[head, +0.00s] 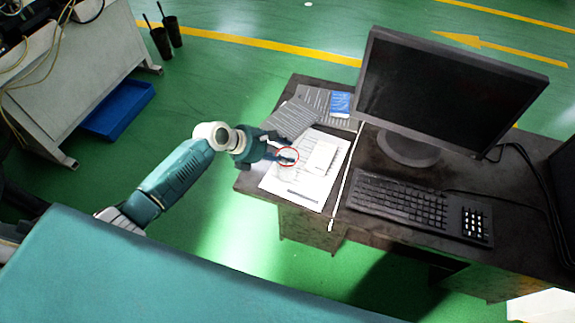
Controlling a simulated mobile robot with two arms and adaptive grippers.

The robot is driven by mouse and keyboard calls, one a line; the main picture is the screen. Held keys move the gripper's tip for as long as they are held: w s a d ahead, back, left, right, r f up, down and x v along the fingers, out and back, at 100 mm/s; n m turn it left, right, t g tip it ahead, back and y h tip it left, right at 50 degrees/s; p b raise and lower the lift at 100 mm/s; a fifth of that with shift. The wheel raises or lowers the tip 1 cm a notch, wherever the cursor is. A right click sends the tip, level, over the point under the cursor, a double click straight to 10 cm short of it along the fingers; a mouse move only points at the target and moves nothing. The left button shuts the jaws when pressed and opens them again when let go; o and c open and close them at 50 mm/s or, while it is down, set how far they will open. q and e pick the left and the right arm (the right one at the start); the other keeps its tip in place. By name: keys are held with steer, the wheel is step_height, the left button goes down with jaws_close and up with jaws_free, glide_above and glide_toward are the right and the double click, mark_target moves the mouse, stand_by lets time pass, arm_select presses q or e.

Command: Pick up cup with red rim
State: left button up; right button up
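The cup with the red rim (297,157) stands on papers near the left edge of the dark desk. Its red rim shows as a ring, and the body is hard to make out against the white paper. My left gripper (286,150) is at the cup, with its fingers apart. One finger overlaps the rim and the other is at its far side. I cannot tell whether the fingers touch the cup. My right gripper is not in view.
The desk (365,230) also bears a monitor (440,90), a keyboard (400,200), printed sheets (290,118) and a white paper (300,190) by the cup. A blue bin (118,108) is on the green floor at the left.

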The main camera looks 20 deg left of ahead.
arm_select(q)
steer(key=shift+s, duration=0.1)
jaws_close()
steer(key=shift+r, duration=0.1)
